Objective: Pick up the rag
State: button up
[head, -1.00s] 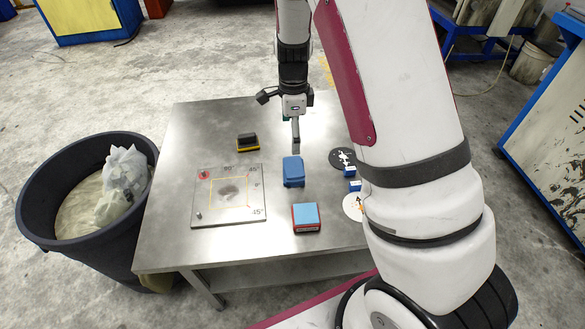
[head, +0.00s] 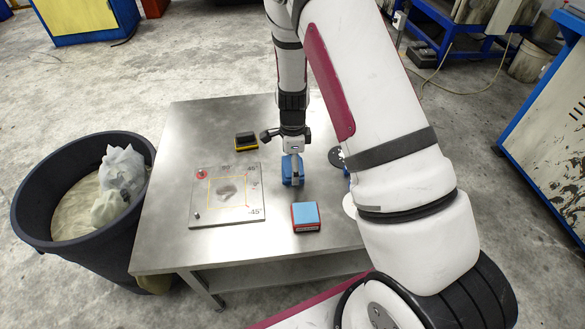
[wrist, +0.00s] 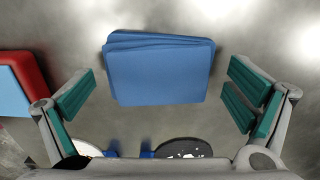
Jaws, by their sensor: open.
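The rag (head: 287,172) is a folded blue cloth lying on the metal table, partly hidden by my gripper in the head view. In the wrist view the rag (wrist: 158,70) lies flat, between and ahead of the fingers. My gripper (head: 293,178) is right over it in the head view. In the wrist view my gripper (wrist: 158,100) is open, with a green-padded finger on each side of the rag. A gap shows between the rag and each finger. Nothing is held.
A red and blue box (head: 306,217) stands close in front of the rag. A marked plate (head: 225,215) lies to the left, with a black and yellow block (head: 246,140) behind it. Dark and white discs lie right. A bin (head: 40,225) stands left of the table (head: 175,165).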

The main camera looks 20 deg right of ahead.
jog(key=shift+c, duration=0.5)
jog(key=c, duration=1.1)
jog(key=shift+c, duration=0.2)
notch_tip(320, 180, up, 10)
jog(key=shift+p, duration=0.45)
